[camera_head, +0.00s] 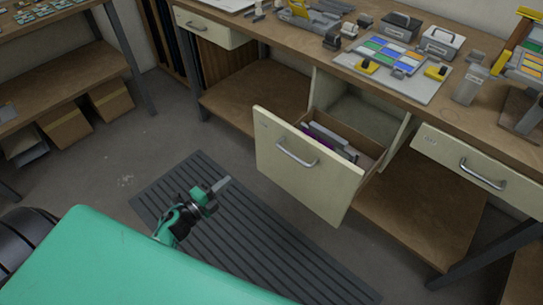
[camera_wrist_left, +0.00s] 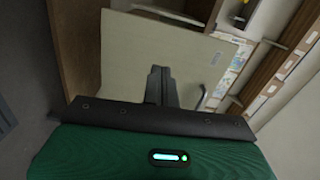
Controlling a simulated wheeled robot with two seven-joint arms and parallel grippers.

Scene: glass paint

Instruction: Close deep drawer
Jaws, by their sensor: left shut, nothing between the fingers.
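The deep drawer (camera_head: 303,169) is pulled out of the workbench in the middle of the head view. Its cream front has a metal bar handle (camera_head: 297,153), and its inside with several items shows. My left gripper (camera_head: 224,184) is left of the drawer front, apart from it, with its fingers together and empty. In the left wrist view the shut fingers (camera_wrist_left: 160,84) point toward the cream drawer front (camera_wrist_left: 125,60), and the handle (camera_wrist_left: 202,98) is to their right. My right gripper is not in view.
The workbench (camera_head: 290,38) carries trays, boxes and tools. A shallow drawer (camera_head: 209,25) is at its left and another (camera_head: 480,165) at its right. A ribbed dark mat (camera_head: 290,250) lies on the floor before the drawer. A shelf with cardboard boxes (camera_head: 65,126) stands at the left.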

